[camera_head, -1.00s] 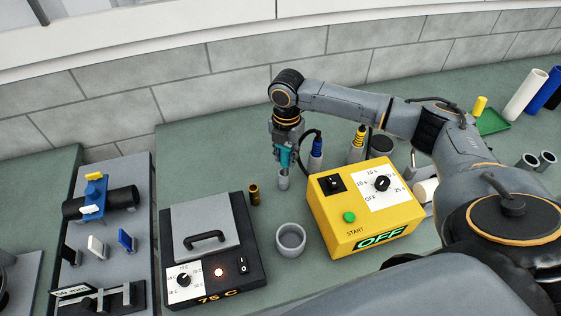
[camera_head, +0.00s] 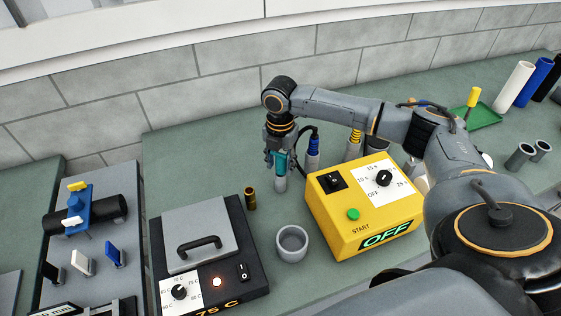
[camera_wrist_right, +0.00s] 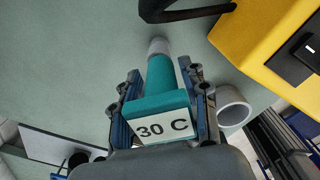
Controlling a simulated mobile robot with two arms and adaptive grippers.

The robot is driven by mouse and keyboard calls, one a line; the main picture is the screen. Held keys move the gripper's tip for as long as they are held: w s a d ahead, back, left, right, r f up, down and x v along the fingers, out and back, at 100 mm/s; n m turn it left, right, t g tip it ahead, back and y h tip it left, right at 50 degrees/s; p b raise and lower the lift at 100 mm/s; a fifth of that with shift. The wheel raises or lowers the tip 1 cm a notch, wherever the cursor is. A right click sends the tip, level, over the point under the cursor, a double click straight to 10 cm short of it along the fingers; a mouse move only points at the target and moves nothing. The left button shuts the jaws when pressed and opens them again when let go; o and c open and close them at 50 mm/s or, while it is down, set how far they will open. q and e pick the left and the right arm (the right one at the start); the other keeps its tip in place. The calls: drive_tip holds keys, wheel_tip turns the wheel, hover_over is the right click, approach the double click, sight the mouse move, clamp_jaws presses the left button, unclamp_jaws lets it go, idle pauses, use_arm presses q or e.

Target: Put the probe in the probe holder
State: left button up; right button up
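The probe is teal with a white "30 C" label (camera_wrist_right: 162,126) and sits upright between my right gripper's fingers; it also shows in the head view (camera_head: 281,160). The fingers of my right gripper (camera_head: 282,164) stand spread on both sides of it, apparently with small gaps near the tips. The probe's lower end is in or right at the top of a small grey cylindrical holder (camera_head: 281,185); the wrist view shows the holder as a pale cylinder (camera_wrist_right: 158,46) beyond the teal body. The exact depth is hidden. My left gripper is not in view.
A yellow timer box (camera_head: 365,205) reading OFF stands close to the right. A grey cup (camera_head: 292,244) and a small brass cylinder (camera_head: 250,198) stand nearby. A black heater (camera_head: 207,250) is at left. A blue-topped probe with a cable (camera_head: 313,152) stands just behind.

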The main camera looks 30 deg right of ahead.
drive_tip(key=shift+r, duration=0.4)
wheel_tip(320, 180, up, 11)
drive_tip(key=b, duration=0.3)
drive_tip(key=shift+f, duration=0.15)
drive_tip(key=shift+r, duration=0.5)
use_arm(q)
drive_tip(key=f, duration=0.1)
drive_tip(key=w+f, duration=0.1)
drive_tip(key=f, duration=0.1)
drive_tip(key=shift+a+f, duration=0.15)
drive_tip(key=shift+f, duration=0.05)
